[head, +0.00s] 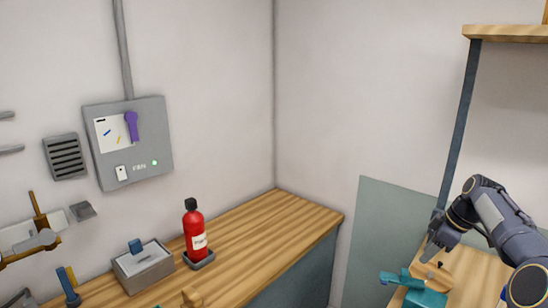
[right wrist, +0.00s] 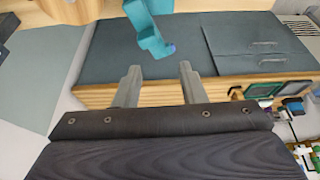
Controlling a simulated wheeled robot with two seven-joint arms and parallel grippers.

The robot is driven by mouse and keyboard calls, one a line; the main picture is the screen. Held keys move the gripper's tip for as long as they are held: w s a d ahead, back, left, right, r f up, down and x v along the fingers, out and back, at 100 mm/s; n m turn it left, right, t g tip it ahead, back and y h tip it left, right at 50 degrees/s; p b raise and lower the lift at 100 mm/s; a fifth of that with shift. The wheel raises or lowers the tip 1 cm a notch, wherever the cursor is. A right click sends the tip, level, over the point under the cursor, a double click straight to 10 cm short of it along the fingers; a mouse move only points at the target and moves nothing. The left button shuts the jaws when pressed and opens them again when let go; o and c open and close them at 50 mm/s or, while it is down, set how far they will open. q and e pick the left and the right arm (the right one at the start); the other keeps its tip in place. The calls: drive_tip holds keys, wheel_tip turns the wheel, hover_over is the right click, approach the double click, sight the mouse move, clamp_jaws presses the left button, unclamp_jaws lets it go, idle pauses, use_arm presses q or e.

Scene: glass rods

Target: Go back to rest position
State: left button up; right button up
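My right gripper (head: 428,252) is at the right of the head view, above the wooden bench there. In the right wrist view its two fingers (right wrist: 159,70) stand apart with nothing between them, so it is open and empty. A teal clamp-like device (head: 425,297) stands on the bench just below the gripper in the head view. A teal part (right wrist: 150,28) also shows ahead of the fingertips in the right wrist view, apart from them. My left gripper does not show. I see no glass rod that I can make out.
A wooden counter (head: 270,225) along the left wall bears a red extinguisher-like bottle (head: 194,228) and a grey box (head: 143,268). A shelf (head: 510,33) on a dark post (head: 460,120) stands near my right arm.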

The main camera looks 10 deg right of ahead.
drive_tip(key=s+a+r+m+t, duration=0.1)
drive_tip(key=s+a+r+m, duration=0.15)
drive_tip(key=s+a, duration=0.5)
drive_tip(key=s+a+r+m, duration=0.2)
drive_tip(key=s+a+r, duration=0.25)
drive_tip(key=a, duration=0.65)
drive_tip(key=s+a+f+m, duration=0.2)
drive_tip(key=s+a+f, duration=0.3)
drive_tip(key=s, duration=0.3)
drive_tip(key=s+a+f+m+t, duration=0.1)
drive_tip(key=s+a+f+m, duration=0.2)
drive_tip(key=s+a+f, duration=0.2)
drive_tip(key=s+a, duration=0.2)
drive_tip(key=s, duration=0.2)
drive_tip(key=shift+s+y, duration=0.2)
drive_tip(key=shift+y, duration=0.2)
drive_tip(key=shift+d+m, duration=0.1)
drive_tip(key=shift+m, duration=0.15)
